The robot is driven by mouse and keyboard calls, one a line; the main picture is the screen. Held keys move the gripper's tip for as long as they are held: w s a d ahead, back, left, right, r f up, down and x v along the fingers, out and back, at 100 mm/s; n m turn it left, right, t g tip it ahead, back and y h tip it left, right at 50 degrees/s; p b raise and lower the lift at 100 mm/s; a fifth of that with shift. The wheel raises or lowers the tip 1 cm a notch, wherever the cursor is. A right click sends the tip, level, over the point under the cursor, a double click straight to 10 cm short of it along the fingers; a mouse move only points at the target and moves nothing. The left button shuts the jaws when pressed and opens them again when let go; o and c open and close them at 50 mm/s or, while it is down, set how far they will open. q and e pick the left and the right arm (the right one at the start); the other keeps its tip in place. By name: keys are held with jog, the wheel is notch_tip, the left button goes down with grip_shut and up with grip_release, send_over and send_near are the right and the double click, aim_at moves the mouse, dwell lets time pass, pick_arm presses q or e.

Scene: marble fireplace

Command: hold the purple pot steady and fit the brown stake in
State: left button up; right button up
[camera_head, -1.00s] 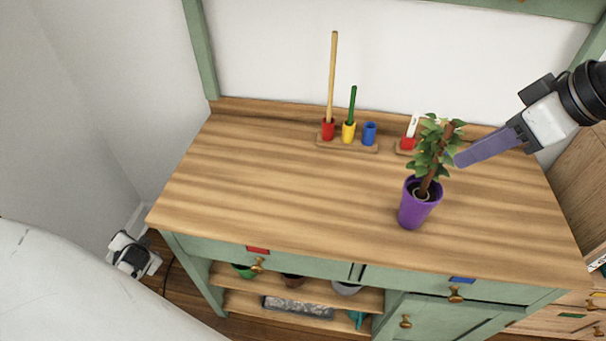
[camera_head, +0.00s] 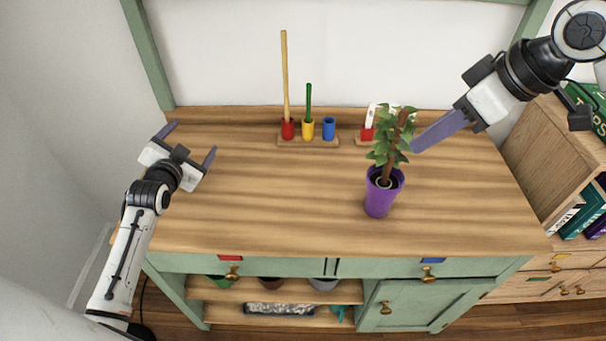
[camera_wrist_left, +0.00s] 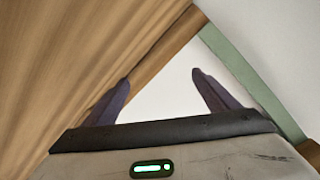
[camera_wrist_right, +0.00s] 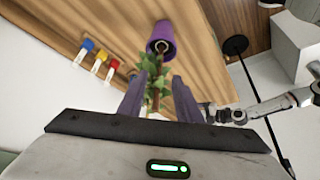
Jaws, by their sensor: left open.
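The purple pot (camera_head: 380,198) stands on the right half of the wooden top, with a leafy plant (camera_head: 388,130) in it. The brown stake (camera_head: 387,170) leans among the leaves, its lower end in the pot and partly hidden. My right gripper (camera_head: 414,147) reaches in from the right at the upper stake. In the right wrist view its fingers (camera_wrist_right: 158,78) are partly closed on either side of the stake, with leaves covering the contact. The pot shows there beyond them (camera_wrist_right: 161,34). My left gripper (camera_head: 190,145) is open and empty at the top's left end, well away from the pot.
A wooden holder (camera_head: 308,144) with red, yellow and blue cups and two upright sticks stands at the back. The wooden top between my left gripper and the pot is clear.

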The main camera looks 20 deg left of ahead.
pick_arm(q)
jog(key=w+d+r+m+h, duration=0.1)
jog(key=d+h, duration=0.2)
jog(key=d, duration=0.7)
jog(key=w+d+r+h, duration=0.1)
jog(key=d+r+h, duration=0.15)
jog(key=d, duration=0.85)
jog(key=m+g+h, duration=0.3)
jog(key=h, duration=0.5)
send_near(384, 176)
jog(key=w+d, duration=0.2)
jog(key=shift+y, duration=0.25)
jog(key=x, duration=0.9)
jog(key=shift+w+f, duration=0.15)
jog(key=shift+f, duration=0.3)
